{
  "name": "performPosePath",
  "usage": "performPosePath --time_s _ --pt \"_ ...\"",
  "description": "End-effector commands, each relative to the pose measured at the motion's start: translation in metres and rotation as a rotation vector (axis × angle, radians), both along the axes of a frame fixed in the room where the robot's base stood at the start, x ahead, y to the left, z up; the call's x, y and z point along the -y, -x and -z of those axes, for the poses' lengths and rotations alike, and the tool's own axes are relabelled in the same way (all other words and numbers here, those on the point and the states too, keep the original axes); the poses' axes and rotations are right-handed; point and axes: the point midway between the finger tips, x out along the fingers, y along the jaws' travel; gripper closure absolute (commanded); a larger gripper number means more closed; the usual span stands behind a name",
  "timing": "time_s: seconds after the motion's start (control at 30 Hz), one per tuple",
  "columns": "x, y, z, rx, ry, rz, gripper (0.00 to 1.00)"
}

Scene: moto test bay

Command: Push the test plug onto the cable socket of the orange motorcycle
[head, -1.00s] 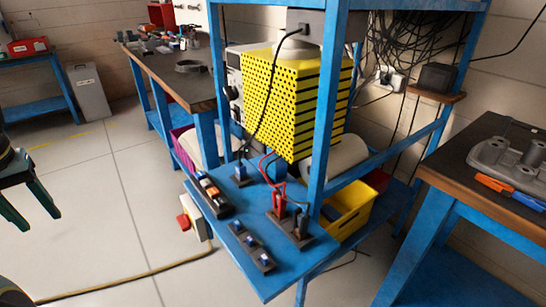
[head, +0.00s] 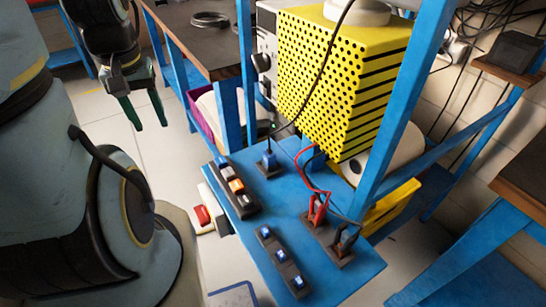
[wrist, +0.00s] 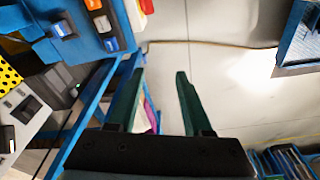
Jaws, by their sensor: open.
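My gripper (head: 149,125), with two dark green fingers, is open and empty over the floor at the upper left of the head view, left of the blue shelf (head: 222,237). The fingers also show open in the wrist view (wrist: 160,76). A blue plug (head: 269,160) with a black cable stands in a dark holder on the shelf; I cannot tell whether it is the test plug. A red plug (head: 317,211) and a black plug (head: 344,238) stand further right. No orange motorcycle or cable socket is recognisable in any view.
A dark strip with blue, orange and white pieces (head: 237,187) and another with blue pieces (head: 281,262) sit on the shelf. A yellow perforated box (head: 335,85) and blue posts (head: 400,90) rise behind. A red button box (head: 202,216) is beside the shelf. Floor lies between gripper and shelf.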

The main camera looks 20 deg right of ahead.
Motion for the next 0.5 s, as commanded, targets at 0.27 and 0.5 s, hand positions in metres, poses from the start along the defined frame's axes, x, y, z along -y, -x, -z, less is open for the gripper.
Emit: performPosePath --time_s 0.27,0.5 --pt "0.016 -0.006 0.004 -0.009 -0.026 0.199 0.32" --pt "0.09 -0.02 0.021 -0.037 -0.117 1.054 0.32"
